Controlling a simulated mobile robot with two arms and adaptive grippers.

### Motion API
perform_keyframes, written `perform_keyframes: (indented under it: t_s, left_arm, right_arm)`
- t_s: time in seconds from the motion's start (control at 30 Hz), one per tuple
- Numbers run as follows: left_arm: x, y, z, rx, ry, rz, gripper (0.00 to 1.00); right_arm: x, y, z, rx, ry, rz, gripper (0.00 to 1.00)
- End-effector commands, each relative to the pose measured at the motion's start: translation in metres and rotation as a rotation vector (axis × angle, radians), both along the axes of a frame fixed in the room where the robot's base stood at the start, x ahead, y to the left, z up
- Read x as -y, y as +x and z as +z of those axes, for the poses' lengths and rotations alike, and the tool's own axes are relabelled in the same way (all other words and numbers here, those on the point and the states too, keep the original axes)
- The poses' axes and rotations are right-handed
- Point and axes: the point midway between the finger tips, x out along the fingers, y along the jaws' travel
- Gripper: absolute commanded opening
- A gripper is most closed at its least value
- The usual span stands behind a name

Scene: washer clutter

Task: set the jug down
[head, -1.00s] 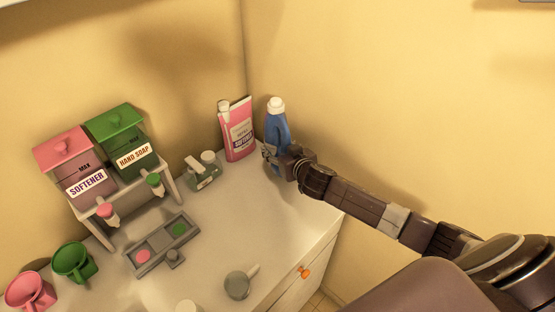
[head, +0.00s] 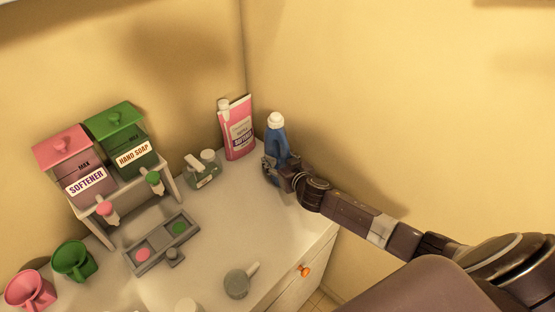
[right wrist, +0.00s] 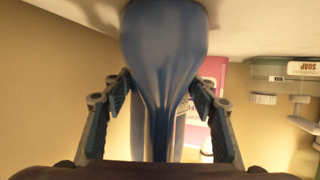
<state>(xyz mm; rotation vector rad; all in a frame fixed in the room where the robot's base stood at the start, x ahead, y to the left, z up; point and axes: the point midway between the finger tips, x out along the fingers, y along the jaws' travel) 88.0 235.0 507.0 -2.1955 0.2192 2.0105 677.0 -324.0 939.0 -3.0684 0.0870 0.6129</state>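The jug (head: 276,141) is blue with a white cap. It stands roughly upright over the back right corner of the counter in the head view. My right gripper (head: 273,170) is at its lower half. In the right wrist view the jug (right wrist: 163,45) fills the upper middle, and the fingers of my right gripper (right wrist: 161,88) close in on both its sides, tips against it. The jug's base is hidden behind the gripper in the head view, so I cannot tell for certain whether it touches the counter. My left gripper is not in view.
A pink softener bottle (head: 236,128) stands just left of the jug. The right wall is close.

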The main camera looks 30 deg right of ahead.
Motion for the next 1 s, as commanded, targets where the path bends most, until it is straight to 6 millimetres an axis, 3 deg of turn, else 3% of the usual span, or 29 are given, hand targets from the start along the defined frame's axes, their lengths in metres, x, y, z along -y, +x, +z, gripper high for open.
perform_keyframes:
  t_s: [0.13,0.57,1.0]
  left_arm:
    - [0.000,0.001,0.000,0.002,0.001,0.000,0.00]
    - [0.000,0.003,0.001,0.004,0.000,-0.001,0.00]
    - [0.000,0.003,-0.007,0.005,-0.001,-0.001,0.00]
  right_arm:
    - [0.000,0.000,0.000,-0.001,0.000,0.000,0.69]
    - [0.000,-0.006,0.003,0.000,0.000,0.001,0.69]
    - [-0.004,-0.061,0.024,-0.002,0.000,0.001,0.69]
